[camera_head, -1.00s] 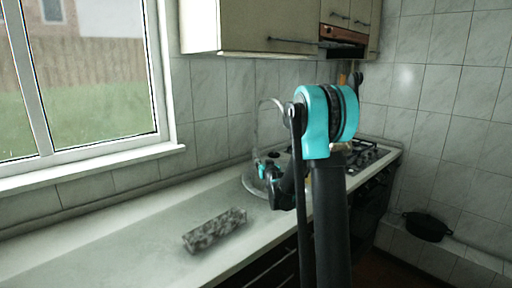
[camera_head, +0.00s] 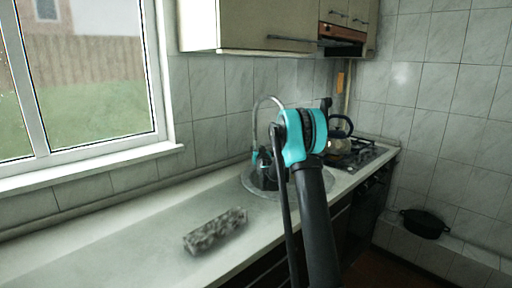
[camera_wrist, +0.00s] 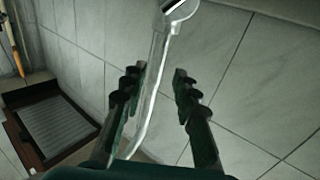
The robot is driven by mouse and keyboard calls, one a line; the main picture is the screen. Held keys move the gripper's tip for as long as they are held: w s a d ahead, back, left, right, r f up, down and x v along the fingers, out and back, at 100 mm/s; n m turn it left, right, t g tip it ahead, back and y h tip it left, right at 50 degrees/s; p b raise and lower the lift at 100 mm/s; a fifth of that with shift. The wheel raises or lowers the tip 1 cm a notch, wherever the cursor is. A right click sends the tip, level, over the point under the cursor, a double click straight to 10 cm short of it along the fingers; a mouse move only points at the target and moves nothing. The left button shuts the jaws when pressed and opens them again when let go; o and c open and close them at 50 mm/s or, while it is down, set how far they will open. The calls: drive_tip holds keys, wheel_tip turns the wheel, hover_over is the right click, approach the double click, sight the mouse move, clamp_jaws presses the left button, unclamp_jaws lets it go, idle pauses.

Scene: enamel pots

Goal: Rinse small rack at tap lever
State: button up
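The tap (camera_head: 257,112) is a curved silver spout rising from the round sink (camera_head: 248,186) at the back of the counter. My gripper (camera_wrist: 158,78) is open in the wrist view, with its dark fingers on either side of the tap's silver pipe (camera_wrist: 157,62). No grip on the pipe shows, and nothing else is between the fingers. In the head view my gripper is low beside the tap, partly hidden by my arm. The tap lever cannot be made out. An oblong mottled grey piece (camera_head: 216,232) lies on the counter; I cannot tell if it is the small rack.
The pale counter (camera_head: 130,235) is mostly clear to the left. A kettle (camera_head: 341,133) stands on the stove (camera_head: 362,156) to the right. Cabinets (camera_head: 250,25) and a hood (camera_head: 342,33) hang above. A black pot (camera_head: 425,223) sits on a low tiled ledge.

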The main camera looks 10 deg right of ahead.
sight(256, 145)
drive_tip(key=w, duration=0.6)
drive_tip(key=shift+a, duration=0.1)
clamp_jaws()
idle(0.3)
